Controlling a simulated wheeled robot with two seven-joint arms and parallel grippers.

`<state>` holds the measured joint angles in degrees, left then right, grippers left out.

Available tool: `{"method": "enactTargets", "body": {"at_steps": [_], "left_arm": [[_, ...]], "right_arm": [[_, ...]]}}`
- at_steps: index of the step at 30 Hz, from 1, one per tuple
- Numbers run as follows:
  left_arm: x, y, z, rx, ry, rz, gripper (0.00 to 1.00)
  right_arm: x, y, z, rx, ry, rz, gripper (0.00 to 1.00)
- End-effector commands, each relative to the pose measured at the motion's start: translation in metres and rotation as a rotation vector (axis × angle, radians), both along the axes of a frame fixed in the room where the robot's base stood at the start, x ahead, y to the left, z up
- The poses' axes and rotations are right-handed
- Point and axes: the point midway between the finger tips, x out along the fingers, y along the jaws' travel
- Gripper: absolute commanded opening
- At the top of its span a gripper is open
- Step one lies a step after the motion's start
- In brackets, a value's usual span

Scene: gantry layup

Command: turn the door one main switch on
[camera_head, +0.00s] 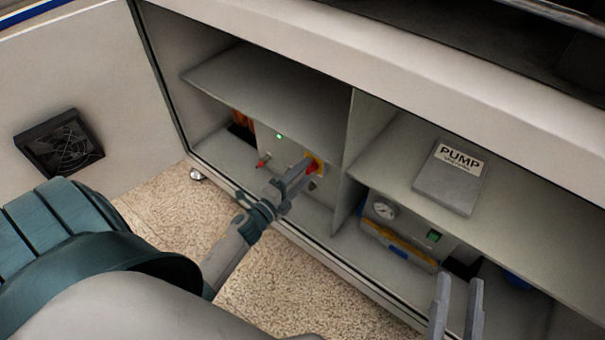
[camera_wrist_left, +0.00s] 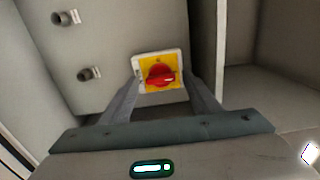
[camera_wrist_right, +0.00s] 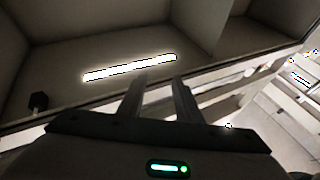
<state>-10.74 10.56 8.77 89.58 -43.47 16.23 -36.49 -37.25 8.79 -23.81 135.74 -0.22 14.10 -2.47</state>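The main switch is a red rotary knob on a yellow plate with a light frame (camera_wrist_left: 160,76), on a grey panel in the left cabinet compartment. Its red handle lies roughly crosswise in the left wrist view. In the head view the switch (camera_head: 316,161) is partly covered by my left gripper (camera_head: 300,177). That gripper is open, its fingertips (camera_wrist_left: 161,88) either side of the switch's lower part; I cannot tell whether they touch it. My right gripper (camera_head: 459,285) is open and empty in front of the right compartment; its fingers also show in the right wrist view (camera_wrist_right: 155,85).
A green lamp (camera_head: 278,136) and a red-tipped part (camera_head: 263,161) are left of the switch. A divider (camera_head: 347,200) stands close on its right. The right compartment holds a PUMP plate (camera_head: 452,178), a gauge (camera_head: 384,210) and a green switch (camera_head: 433,236). An open door with a fan (camera_head: 62,145) stands left.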

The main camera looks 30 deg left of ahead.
Motion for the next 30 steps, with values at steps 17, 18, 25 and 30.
{"method": "enactTargets", "body": {"at_steps": [17, 18, 25, 30], "left_arm": [[-0.037, 0.003, 0.000, -0.003, 0.002, 0.001, 0.56], [-0.044, 0.004, 0.000, -0.003, 0.002, 0.001, 0.56], [-0.090, 0.007, 0.000, -0.002, 0.003, 0.001, 0.56], [-0.125, 0.010, 0.000, -0.001, 0.002, 0.001, 0.56]], "right_arm": [[0.006, 0.000, -0.007, -0.012, 0.053, -0.003, 0.31], [0.007, 0.001, -0.009, -0.017, 0.065, -0.002, 0.31], [0.012, -0.001, -0.022, -0.047, 0.129, 0.002, 0.31], [0.014, -0.002, -0.028, -0.060, 0.163, 0.004, 0.31]]}}
